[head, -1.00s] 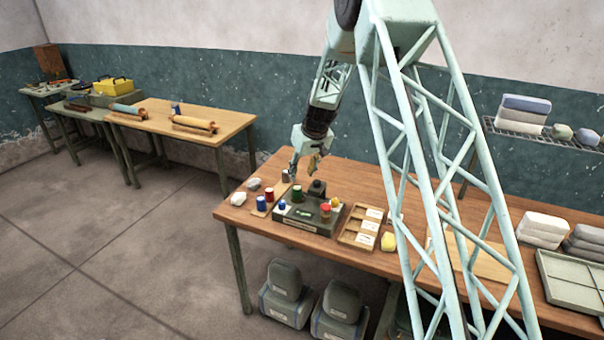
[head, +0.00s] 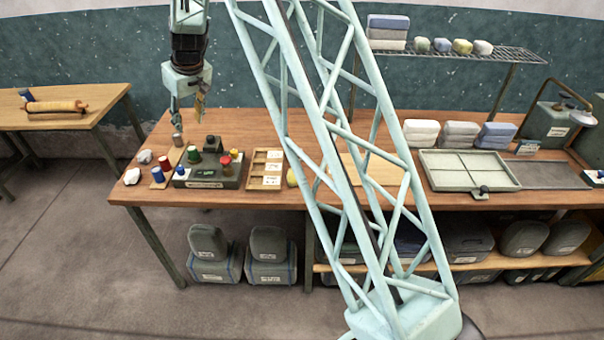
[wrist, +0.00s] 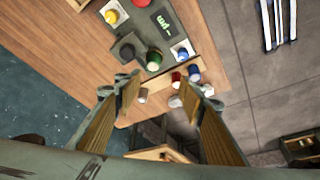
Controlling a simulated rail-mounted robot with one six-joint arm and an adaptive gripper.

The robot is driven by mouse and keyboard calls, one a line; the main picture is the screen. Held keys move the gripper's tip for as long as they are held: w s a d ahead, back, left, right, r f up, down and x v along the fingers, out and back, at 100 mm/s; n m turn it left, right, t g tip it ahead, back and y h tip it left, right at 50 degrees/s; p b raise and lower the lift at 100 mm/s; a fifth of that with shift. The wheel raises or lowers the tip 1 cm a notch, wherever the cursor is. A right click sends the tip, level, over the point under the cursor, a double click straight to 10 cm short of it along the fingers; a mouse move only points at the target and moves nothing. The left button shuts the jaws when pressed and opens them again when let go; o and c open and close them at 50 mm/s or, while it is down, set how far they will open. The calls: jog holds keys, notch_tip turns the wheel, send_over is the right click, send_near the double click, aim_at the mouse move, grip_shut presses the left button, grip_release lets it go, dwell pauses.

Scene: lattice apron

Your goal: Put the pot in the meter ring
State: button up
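A metallic grey pot (head: 177,139) stands at the far end of a narrow wooden board (head: 168,171); it shows small in the wrist view (wrist: 143,96). Red (head: 164,162) and blue (head: 158,174) pots stand on the same board. To their right is a dark green meter box (head: 205,178) with a black round fitting (head: 212,143), perhaps the ring; I cannot tell for sure. A green pot (head: 193,153) stands on the box. My gripper (head: 188,115) is above the board's far end. In the wrist view its fingers (wrist: 165,88) are wide apart with nothing held.
White lumps (head: 132,176) lie left of the board. A compartment tray (head: 255,168) with white cards stands right of the meter box. A grey tray (head: 470,170) and stacked cloths (head: 460,134) are farther right. My lattice arm hides part of the table.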

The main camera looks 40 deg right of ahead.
jog(key=s+a+r+m, duration=0.1)
jog(key=s+r, duration=1.2)
jog(key=s, duration=0.4)
jog(key=s+a+r, duration=0.1)
jog(key=s+r, duration=1.2)
jog(key=s, duration=0.4)
jog(key=s+d+m+h, duration=0.1)
jog(key=s, duration=3.3)
jog(key=shift+d+f+m, duration=0.3)
jog(key=shift+d+f, duration=0.05)
jog(key=shift+f, duration=0.05)
jog(key=shift+w+r, duration=0.2)
